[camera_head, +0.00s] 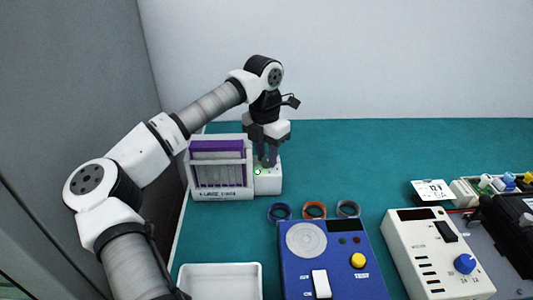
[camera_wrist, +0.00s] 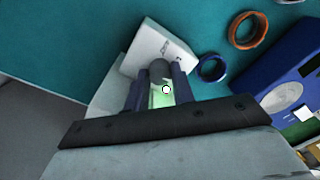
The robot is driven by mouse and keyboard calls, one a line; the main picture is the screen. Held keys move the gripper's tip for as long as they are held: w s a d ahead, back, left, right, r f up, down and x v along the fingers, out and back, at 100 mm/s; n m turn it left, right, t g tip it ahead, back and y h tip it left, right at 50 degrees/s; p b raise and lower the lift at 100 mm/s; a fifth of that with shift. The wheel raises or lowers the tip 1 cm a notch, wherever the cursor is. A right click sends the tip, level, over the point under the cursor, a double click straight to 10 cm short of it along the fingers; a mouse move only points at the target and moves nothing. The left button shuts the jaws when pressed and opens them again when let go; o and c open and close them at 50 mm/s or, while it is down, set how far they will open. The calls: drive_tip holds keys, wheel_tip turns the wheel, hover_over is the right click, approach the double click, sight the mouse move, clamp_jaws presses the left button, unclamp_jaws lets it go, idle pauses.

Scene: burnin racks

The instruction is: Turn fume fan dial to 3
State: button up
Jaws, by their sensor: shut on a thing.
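My gripper (camera_head: 266,160) points down over the white box at the right end of a white unit with purple slats (camera_head: 218,178) at the back left. In the wrist view my gripper (camera_wrist: 157,90) has its two fingers on either side of a grey rounded knob (camera_wrist: 157,70), and it is shut on it. I take this knob to be the fume fan dial. A bright green patch shows between the fingers. The fingers hide most of the knob in the head view, and its pointer and setting cannot be read. The white box (camera_wrist: 160,45) bears small, unreadable print.
Blue, orange and grey rings (camera_head: 314,210) lie to the right on the green mat (camera_head: 340,160). In front are a blue device (camera_head: 300,270) and a white tray (camera_head: 220,266). A white box with a blue knob (camera_head: 465,263) stands at right. The back middle is clear.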

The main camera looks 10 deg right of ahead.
drive_tip(key=shift+m, duration=0.3)
drive_tip(key=m+b, duration=0.1)
drive_tip(key=m, duration=0.8)
drive_tip(key=shift+d, duration=0.1)
drive_tip(key=shift+m, duration=0.3)
idle(0.3)
drive_tip(key=o, duration=0.7)
drive_tip(key=shift+r, duration=0.15)
wheel_tip(320, 180, up, 14)
drive_tip(key=b, duration=0.1)
drive_tip(key=shift+w+f, duration=0.2)
drive_tip(key=shift+w, duration=0.1)
